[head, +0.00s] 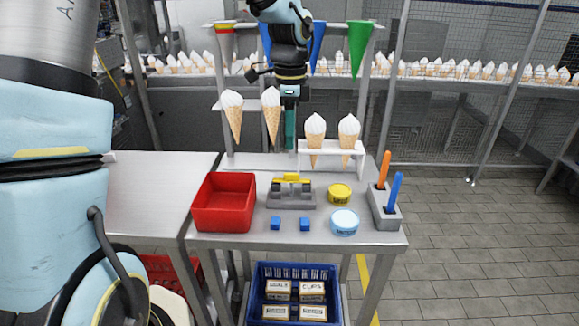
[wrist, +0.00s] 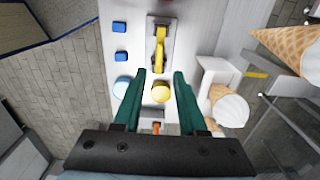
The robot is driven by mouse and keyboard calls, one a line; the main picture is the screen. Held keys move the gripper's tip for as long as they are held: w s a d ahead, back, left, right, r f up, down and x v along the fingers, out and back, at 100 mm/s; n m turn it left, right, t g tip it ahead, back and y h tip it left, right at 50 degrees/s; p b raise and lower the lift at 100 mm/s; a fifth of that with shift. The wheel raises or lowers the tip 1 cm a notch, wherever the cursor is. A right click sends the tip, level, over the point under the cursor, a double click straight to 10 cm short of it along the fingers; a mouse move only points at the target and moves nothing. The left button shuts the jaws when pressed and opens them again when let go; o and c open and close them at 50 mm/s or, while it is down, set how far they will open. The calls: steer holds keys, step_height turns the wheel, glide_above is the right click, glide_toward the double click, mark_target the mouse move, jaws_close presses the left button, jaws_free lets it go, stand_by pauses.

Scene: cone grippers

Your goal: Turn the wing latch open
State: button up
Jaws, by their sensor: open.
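The wing latch is a yellow bar (head: 291,179) on a grey base (head: 291,199), on the steel table between the red bin and the yellow tin. The bar lies along the length of the base. The latch also shows in the wrist view at the top centre, its yellow bar (wrist: 160,48) beyond my fingertips. My gripper (head: 290,148) has green fingers and points down above the back of the table, behind and above the latch. In the wrist view my gripper (wrist: 160,74) is open, with nothing held between its fingers.
A red bin (head: 223,203) stands left of the latch. Two blue blocks (head: 276,223) lie in front. A yellow tin (head: 340,193), a light blue tin (head: 344,222) and a grey holder with sticks (head: 386,217) stand right. Ice cream cones (head: 315,128) sit in the white rack behind.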

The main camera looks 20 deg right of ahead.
mark_target(291, 177)
step_height(291, 177, down, 10)
steer(key=shift+a+r+p, duration=0.1)
steer(key=shift+r+p, duration=0.05)
steer(key=shift+p, duration=0.9)
jaws_close()
